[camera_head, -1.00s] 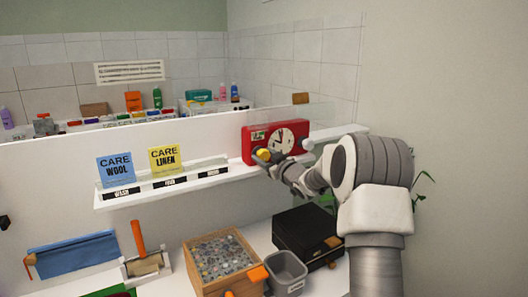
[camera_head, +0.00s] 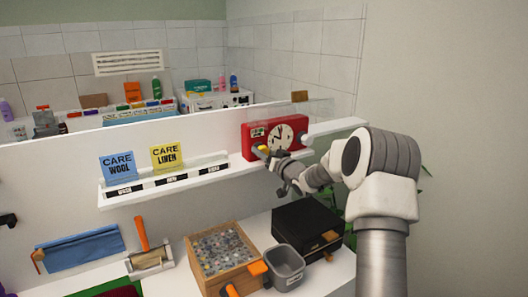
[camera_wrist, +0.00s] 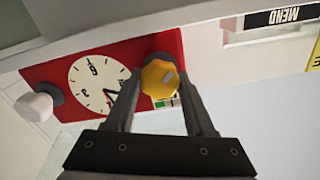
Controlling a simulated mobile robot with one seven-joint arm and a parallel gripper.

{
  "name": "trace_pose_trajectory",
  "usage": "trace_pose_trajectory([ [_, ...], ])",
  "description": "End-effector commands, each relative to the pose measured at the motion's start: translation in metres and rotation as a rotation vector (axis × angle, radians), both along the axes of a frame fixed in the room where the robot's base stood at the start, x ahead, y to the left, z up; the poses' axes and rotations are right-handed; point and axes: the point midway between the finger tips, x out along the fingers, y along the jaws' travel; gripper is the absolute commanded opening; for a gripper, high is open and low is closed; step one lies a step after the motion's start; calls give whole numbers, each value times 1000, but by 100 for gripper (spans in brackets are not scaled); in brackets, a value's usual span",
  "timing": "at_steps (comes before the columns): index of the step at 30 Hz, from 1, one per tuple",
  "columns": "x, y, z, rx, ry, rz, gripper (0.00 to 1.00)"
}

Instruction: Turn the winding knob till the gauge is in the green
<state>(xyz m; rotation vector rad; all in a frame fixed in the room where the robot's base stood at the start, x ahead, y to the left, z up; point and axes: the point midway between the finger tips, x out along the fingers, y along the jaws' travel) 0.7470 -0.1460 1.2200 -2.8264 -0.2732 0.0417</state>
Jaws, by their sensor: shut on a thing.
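A red timer box (camera_head: 250,143) with a round white clock dial (camera_head: 286,134) stands at the right end of the white shelf. Its yellow winding knob (camera_wrist: 160,79) is in the wrist view, between the two fingers of my gripper (camera_wrist: 160,92). My gripper is shut on the knob at the box's front. A small gauge (camera_wrist: 167,102) with green in it shows just beside the knob, partly covered by the knob and a finger. I cannot read its pointer. In the head view my gripper (camera_head: 270,158) hides most of the knob.
A white round knob (camera_wrist: 34,105) is at the box's other side. Blue and yellow care cards (camera_head: 117,168) stand on the labelled shelf. Below are a wooden box of small pieces (camera_head: 222,255), a grey bin (camera_head: 286,266) and a black case (camera_head: 305,232).

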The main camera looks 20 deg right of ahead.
Motion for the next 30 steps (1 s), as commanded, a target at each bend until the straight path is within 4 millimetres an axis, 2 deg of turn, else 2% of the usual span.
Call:
trace_pose_trajectory([
  [12,0,0,-1,7,4,0,0],
  [13,0,0,-1,7,4,0,56],
  [18,0,0,-1,7,3,-1,84],
  [26,0,0,0,7,2,0,84],
  [30,-6,-2,-1,6,2,-1,84],
])
